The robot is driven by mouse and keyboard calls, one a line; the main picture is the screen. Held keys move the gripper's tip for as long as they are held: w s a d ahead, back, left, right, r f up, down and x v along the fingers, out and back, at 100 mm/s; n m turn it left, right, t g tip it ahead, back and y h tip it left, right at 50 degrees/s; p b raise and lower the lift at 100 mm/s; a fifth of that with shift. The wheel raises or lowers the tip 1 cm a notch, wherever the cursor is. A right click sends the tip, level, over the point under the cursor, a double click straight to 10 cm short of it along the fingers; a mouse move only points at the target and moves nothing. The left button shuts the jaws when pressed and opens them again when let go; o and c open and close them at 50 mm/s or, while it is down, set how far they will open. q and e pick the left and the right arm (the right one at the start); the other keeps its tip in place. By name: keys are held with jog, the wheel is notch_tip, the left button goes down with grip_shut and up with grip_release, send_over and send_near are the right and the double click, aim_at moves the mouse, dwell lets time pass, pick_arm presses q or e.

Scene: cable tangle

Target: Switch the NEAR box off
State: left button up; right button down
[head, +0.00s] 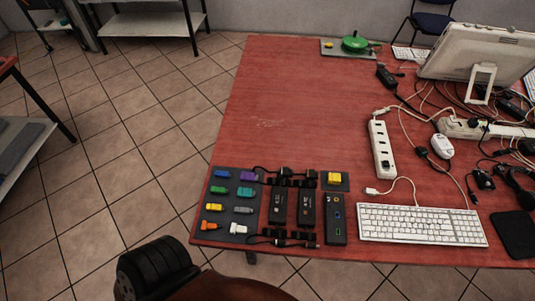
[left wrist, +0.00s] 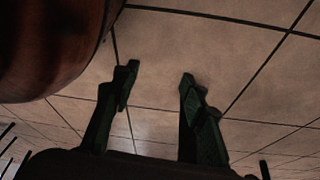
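Several dark boxes stand at the near edge of the red table in the head view. They are a black box with coloured ports (head: 335,222) and two black boxes, left (head: 278,207) and right (head: 306,208). A yellow block (head: 334,179) sits on a small grey plate just behind them. No readable label shows which is the NEAR box, and no switch position can be made out. My left gripper (left wrist: 156,82) is open and empty over floor tiles in the left wrist view, away from the boxes. My right gripper is not in view.
A grey mat (head: 228,228) with several coloured plugs lies left of the boxes. A white keyboard (head: 422,224), a power strip (head: 381,149) and tangled cables fill the right side. A green round object (head: 355,43) is at the back. The table's left middle is clear.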

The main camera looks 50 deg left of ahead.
pick_arm(q)
jog(key=s+a+r+g+p, duration=0.1)
jog(key=s+r+g+p, duration=0.1)
jog(key=s+p, duration=0.4)
jog(key=s+a+r+g+y+p, duration=0.1)
jog(key=s+a+r+g+p, duration=0.1)
jog(key=s+r+p, duration=0.2)
jog(key=s+p, duration=0.2)
jog(key=s, duration=0.1)
jog(key=shift+s+r+n+p, duration=0.2)
jog(key=shift+s+n+p, duration=0.05)
jog(key=shift+n+p, duration=0.05)
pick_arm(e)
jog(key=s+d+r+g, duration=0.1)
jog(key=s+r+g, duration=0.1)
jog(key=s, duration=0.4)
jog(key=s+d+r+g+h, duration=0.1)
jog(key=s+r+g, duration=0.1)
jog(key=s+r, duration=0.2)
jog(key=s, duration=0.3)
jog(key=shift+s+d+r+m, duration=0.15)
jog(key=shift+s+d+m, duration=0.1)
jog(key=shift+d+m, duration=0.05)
pick_arm(q)
jog(key=shift+c, duration=0.7)
